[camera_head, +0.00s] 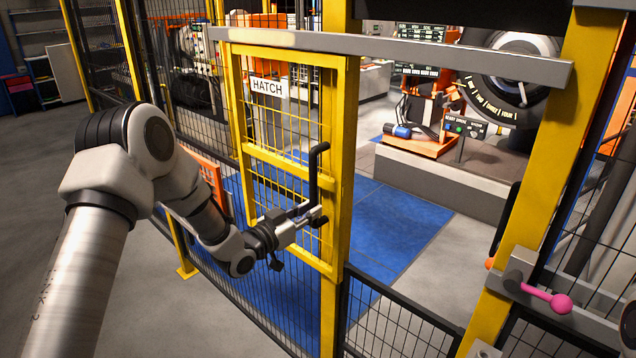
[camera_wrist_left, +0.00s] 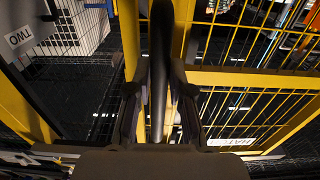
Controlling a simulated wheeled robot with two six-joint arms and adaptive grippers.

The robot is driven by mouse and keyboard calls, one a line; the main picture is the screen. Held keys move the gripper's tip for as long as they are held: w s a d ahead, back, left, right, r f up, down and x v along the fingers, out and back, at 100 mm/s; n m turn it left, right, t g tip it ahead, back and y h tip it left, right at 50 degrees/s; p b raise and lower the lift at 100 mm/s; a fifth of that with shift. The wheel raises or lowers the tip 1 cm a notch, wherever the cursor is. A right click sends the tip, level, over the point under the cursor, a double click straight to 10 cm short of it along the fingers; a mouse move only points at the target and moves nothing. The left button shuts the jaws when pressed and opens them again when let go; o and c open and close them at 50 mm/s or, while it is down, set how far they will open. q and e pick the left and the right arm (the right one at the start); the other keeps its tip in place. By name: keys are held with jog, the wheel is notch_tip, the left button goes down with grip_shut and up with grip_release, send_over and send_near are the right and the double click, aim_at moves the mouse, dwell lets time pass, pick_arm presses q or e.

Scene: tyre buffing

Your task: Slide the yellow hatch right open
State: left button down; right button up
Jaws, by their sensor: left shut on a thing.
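The yellow hatch (camera_head: 338,110) is a yellow-framed mesh panel with a white HATCH label, hanging under a grey top rail (camera_head: 400,48). It stands at the left part of the rail, with a wide gap to its right. Its black upright bar handle (camera_head: 315,170) is on its right side. My left gripper (camera_head: 314,216) is shut on the lower part of the handle. In the left wrist view the dark handle (camera_wrist_left: 160,60) runs between the two fingers of the gripper (camera_wrist_left: 160,105). My right gripper does not show.
A yellow post (camera_head: 552,150) stands right of the gap, with a pink-knobbed lever (camera_head: 545,297) on it. Low black mesh fence (camera_head: 395,315) runs below the gap. Beyond lie a blue floor mat (camera_head: 400,225), a grey plinth and a tyre machine (camera_head: 510,75).

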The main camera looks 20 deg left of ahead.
pick_arm(q)
jog(key=shift+w+a, duration=0.25)
jog(key=shift+a, duration=0.4)
jog(key=shift+w+a, duration=0.25)
jog(key=shift+a, duration=0.4)
jog(key=shift+w+a, duration=0.25)
jog(key=shift+a, duration=0.4)
jog(key=c, duration=1)
grip_release()
jog(key=shift+c, duration=0.2)
jog(key=shift+s, duration=0.15)
jog(key=p+v, duration=0.2)
jog(key=v, duration=0.3)
jog(key=shift+s+a, duration=0.1)
jog(key=shift+s, duration=0.3)
